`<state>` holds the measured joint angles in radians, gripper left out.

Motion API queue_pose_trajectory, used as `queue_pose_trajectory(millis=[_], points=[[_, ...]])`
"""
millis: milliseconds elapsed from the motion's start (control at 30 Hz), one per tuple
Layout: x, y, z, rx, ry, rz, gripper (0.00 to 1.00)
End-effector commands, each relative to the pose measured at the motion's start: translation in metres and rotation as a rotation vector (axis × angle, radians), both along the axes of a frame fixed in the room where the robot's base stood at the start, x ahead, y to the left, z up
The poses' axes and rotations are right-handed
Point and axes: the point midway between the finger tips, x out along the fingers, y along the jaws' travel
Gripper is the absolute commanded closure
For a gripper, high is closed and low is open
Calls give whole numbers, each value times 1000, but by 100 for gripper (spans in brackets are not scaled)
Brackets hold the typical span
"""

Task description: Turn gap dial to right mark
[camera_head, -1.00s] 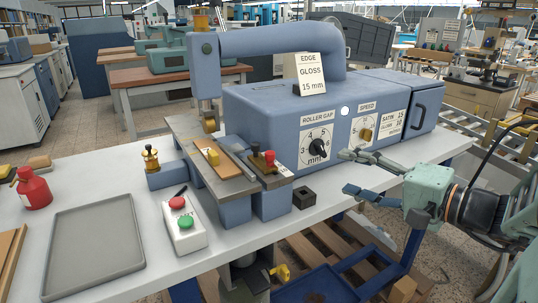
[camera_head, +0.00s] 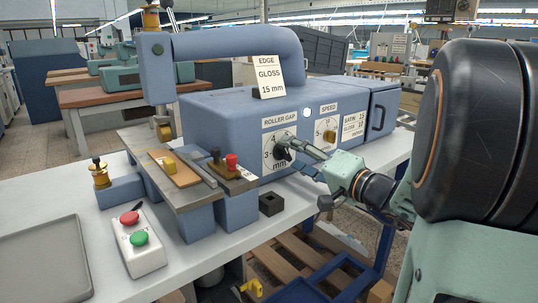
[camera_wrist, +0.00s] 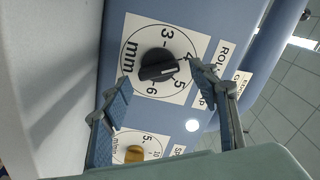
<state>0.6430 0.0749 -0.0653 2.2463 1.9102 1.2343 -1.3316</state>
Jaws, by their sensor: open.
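The black roller gap dial (camera_head: 283,152) is on the front of the blue machine (camera_head: 225,118). In the wrist view the dial (camera_wrist: 157,65) sits on a white scale plate (camera_wrist: 136,36) marked 3 to 6 and mm. Its white line appears to point between 4 and 5. My gripper (camera_head: 299,156) is in front of the dial. In the wrist view my gripper (camera_wrist: 158,85) is open, one finger on each side of the knob. The fingers look apart from it, though their depth is hard to tell. In the head view a finger partly hides the dial.
A speed dial (camera_head: 329,137) is right of the gap dial. A card (camera_head: 268,77) reading EDGE GLOSS 15 mm stands on top. A button box (camera_head: 139,240) and grey tray (camera_head: 45,262) are on the bench.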

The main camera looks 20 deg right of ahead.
Motion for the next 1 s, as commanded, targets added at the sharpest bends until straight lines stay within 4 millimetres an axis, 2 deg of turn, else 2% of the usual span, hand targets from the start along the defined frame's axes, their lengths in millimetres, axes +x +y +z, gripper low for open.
queue_pose_trajectory(millis=[133, 433, 800, 1000], points=[[11, 4, 0, 0, 0, -1, 45], [13, 5, 0, 1, 0, 0, 45], [13, 5, 0, 1, 1, -1, 85], [12, 5, 0, 8, 4, 0, 87]])
